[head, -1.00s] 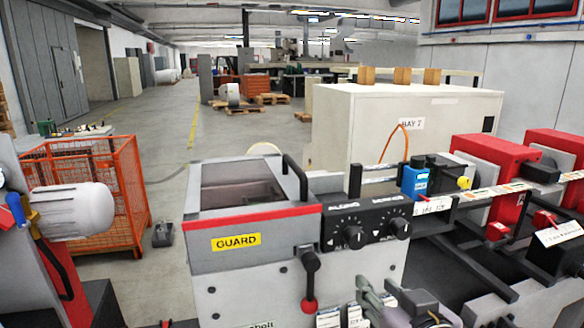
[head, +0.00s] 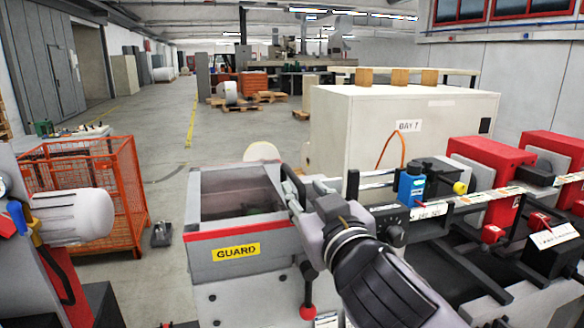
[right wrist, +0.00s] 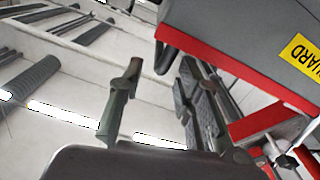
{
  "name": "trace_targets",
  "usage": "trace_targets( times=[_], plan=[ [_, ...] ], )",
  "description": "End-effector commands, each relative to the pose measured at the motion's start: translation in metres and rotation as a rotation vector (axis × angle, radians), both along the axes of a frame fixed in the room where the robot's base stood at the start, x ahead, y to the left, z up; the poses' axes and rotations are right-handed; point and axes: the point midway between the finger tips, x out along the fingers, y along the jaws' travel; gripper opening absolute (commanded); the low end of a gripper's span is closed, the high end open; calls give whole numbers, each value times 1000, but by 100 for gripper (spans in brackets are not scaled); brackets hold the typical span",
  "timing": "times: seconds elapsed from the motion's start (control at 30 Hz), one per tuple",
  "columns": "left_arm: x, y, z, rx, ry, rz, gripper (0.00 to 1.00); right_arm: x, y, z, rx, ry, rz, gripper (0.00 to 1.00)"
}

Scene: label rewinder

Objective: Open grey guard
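The grey guard (head: 236,247) is a box-like cover with a red front edge, a dark window in its top and a yellow GUARD label. It looks down on the machine. Its black bar handle (head: 290,184) is on the right side of the top. My right gripper (head: 295,199) is at the handle's near end and hides part of it. In the right wrist view my right gripper (right wrist: 160,70) has its fingers apart, and the dark handle (right wrist: 163,52) shows near the fingertips. I cannot tell whether they touch. My left gripper is not in view.
A black lever with a red knob (head: 307,312) hangs below the guard. A blue block (head: 411,185) stands on the rail to the right. A cream cabinet (head: 350,130) stands behind. An orange mesh cage (head: 128,195) is at the left. The floor behind the guard is open.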

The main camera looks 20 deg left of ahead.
Motion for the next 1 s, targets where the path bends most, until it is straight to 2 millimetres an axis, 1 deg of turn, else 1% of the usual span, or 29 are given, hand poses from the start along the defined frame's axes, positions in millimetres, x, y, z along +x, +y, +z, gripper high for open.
trace_targets(
  times=[0.03,0.2,0.3,0.4,0.6,0.83,1.0],
  plan=[
    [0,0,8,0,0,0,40,10,7,4,-3,1,-2,32],
    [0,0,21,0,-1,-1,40,38,26,3,-3,1,-2,32],
    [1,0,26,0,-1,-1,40,52,35,3,-1,0,-1,32],
    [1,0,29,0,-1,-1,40,61,42,2,-2,1,1,32],
    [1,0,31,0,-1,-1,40,69,47,0,0,0,0,32],
    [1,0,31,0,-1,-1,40,69,47,0,0,0,0,32],
    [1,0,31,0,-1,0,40,69,47,0,0,0,0,21]
  ],
)
